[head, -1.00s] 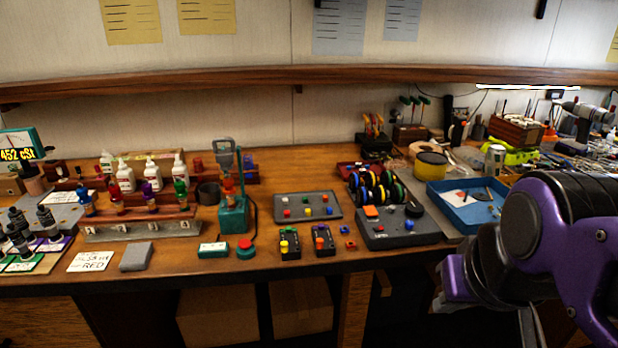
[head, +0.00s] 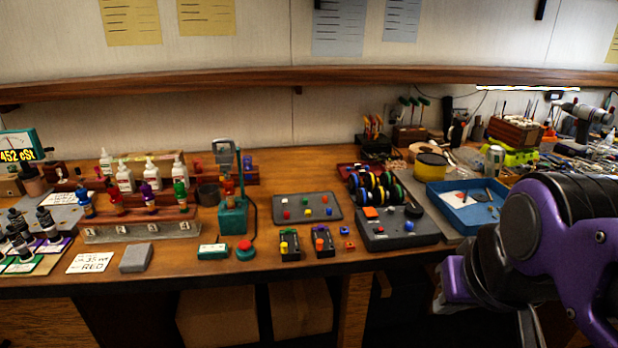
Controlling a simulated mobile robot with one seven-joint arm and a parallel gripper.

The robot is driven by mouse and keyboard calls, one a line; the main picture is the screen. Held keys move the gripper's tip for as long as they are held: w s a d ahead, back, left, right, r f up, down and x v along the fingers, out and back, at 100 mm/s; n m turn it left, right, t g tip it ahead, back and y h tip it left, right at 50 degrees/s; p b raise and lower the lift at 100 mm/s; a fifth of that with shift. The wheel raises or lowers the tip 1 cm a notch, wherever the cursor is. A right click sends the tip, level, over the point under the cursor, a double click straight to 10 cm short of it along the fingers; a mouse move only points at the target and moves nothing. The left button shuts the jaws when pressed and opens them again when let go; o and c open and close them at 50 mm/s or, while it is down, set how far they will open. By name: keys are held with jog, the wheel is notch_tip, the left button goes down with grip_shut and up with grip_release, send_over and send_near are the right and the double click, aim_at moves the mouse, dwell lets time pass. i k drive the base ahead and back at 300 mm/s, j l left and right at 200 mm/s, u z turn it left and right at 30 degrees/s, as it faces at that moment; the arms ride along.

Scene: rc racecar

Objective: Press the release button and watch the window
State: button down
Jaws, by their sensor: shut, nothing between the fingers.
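A red push button on a round green base (head: 245,250) stands near the front edge of the bench. Left of it lies a small green box with a pale face (head: 212,251), its marking too small to read. Behind the button stands a green device with a grey head (head: 233,213), with an orange-red part held in it. I cannot tell which of these is the window. My purple and black arm fills the lower right, well apart from the button; my gripper's fingertips do not show.
Left of the device, several coloured bottles stand in a numbered rack (head: 140,230). A grey block (head: 136,258) and a card (head: 91,263) lie in front. Two small black boxes (head: 289,245) sit right of the button. A blue tray (head: 468,212) is beyond my arm.

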aim_at(245, 245)
jog(key=i+j+u, duration=0.15)
jog(key=j, duration=0.25)
jog(key=i+j+u, duration=0.1)
jog(key=j, duration=0.3)
jog(key=i+j+u, duration=0.15)
jog(key=j, duration=0.25)
jog(key=i+z, duration=0.1)
jog(key=z, duration=0.4)
jog(key=k+l, duration=0.1)
jog(key=l, duration=0.3)
jog(key=j+u, duration=0.25)
jog(key=i+j+u, duration=0.1)
jog(key=u, duration=0.2)
